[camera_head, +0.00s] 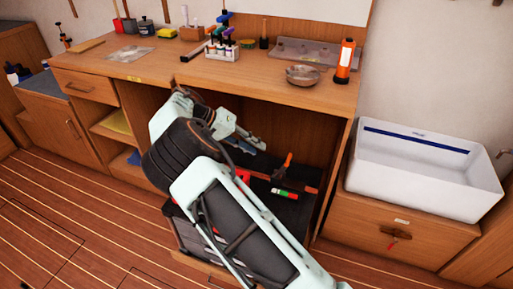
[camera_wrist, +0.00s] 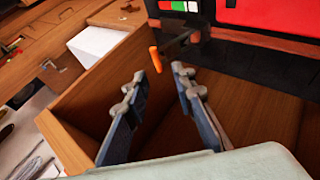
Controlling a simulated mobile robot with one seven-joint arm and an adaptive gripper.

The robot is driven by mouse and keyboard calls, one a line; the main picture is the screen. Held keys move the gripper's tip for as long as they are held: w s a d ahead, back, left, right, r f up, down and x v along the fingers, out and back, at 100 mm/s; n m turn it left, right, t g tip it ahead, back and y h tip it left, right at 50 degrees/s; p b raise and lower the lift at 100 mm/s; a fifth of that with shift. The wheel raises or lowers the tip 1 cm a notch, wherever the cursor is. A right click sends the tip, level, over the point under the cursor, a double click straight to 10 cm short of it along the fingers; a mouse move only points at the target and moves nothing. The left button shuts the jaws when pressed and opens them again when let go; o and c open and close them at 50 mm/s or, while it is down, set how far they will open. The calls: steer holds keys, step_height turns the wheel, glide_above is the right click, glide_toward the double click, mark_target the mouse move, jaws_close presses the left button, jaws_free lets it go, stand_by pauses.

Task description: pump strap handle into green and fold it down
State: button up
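A dark lever with an orange handle (camera_head: 286,161) stands up from black equipment inside the open cabinet. In the wrist view the orange handle (camera_wrist: 155,59) lies just beyond the fingertips, near the gap between them. A green, white and red indicator strip (camera_head: 285,193) sits in front of the lever; part of it shows at the top edge of the wrist view (camera_wrist: 179,6). I cannot make out a pointer on it. My gripper (camera_head: 260,147) reaches into the cabinet left of the lever. Its fingers (camera_wrist: 158,76) are apart with nothing between them.
The cabinet's wooden wall (camera_wrist: 90,115) is close to my left finger in the wrist view. A white sink (camera_head: 425,175) stands at right.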

steer(key=shift+s+d+f, duration=0.2)
steer(key=shift+d, duration=0.15)
steer(key=c, duration=0.5)
steer(key=shift+s+d+f+n+t+h+b, duration=0.3)
steer(key=shift+t+h+b, duration=0.25)
steer(key=shift+h, duration=0.25)
jaws_close()
steer(key=w+d+f+n+t+b, duration=0.2)
steer(key=w+d+f+t+b, duration=0.1)
steer(key=d+f, duration=0.3)
steer(key=shift+w+d+f+t, duration=0.25)
steer(key=shift+w+d+t, duration=0.2)
steer(key=shift+w+d, duration=0.3)
steer(key=shift+s+b, duration=0.1)
steer(key=shift+b, duration=0.3)
